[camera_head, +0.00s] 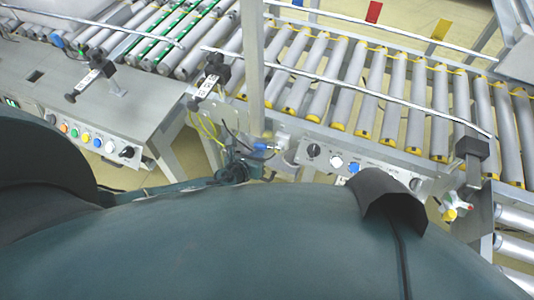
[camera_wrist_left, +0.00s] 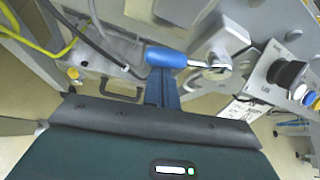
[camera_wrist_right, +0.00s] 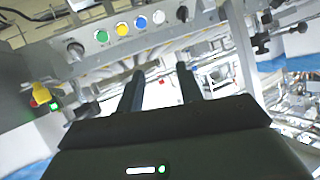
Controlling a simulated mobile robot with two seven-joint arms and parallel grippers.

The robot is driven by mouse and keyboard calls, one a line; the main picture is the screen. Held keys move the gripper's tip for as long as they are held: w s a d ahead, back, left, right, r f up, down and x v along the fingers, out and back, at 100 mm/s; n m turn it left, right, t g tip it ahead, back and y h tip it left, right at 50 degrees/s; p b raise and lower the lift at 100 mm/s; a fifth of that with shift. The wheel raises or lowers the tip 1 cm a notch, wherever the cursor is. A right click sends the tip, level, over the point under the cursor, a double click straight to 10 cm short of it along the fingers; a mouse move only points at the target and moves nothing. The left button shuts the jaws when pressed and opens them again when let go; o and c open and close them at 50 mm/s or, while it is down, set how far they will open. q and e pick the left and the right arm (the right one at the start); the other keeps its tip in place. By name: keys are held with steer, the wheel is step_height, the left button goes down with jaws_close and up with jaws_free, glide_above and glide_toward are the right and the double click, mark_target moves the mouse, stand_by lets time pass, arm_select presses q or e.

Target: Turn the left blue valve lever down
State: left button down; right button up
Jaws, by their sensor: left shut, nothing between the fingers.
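The left blue valve lever (camera_wrist_left: 168,57) lies crosswise in the left wrist view, its blue grip to the left and its metal stem running right to a grey mount. In the head view the lever (camera_head: 261,147) is a small blue piece on the conveyor's side frame. My left gripper (camera_wrist_left: 161,74) is shut and empty, its fingertips right at the blue grip; I cannot tell whether they touch it. In the head view my left gripper (camera_head: 238,170) is just below and left of the lever, partly among cables. My right gripper (camera_wrist_right: 160,76) is open and empty.
A control panel (camera_head: 350,162) with knobs and buttons sits right of the lever. Loose cables (camera_wrist_left: 100,45) hang left of it. The roller conveyor (camera_head: 350,85) lies behind. A yellow-and-red valve (camera_wrist_right: 42,97) shows at left in the right wrist view.

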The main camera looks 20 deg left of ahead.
arm_select(q)
steer(key=shift+a+r+m+y+p, duration=0.2)
steer(key=shift+r+m+y+p, duration=0.2)
steer(key=shift+r+p, duration=0.45)
arm_select(e)
steer(key=shift+a+r+g, duration=0.1)
steer(key=shift+r+g, duration=0.2)
steer(key=shift+r, duration=0.2)
arm_select(q)
steer(key=shift+f, duration=0.1)
arm_select(e)
steer(key=shift+n, duration=0.3)
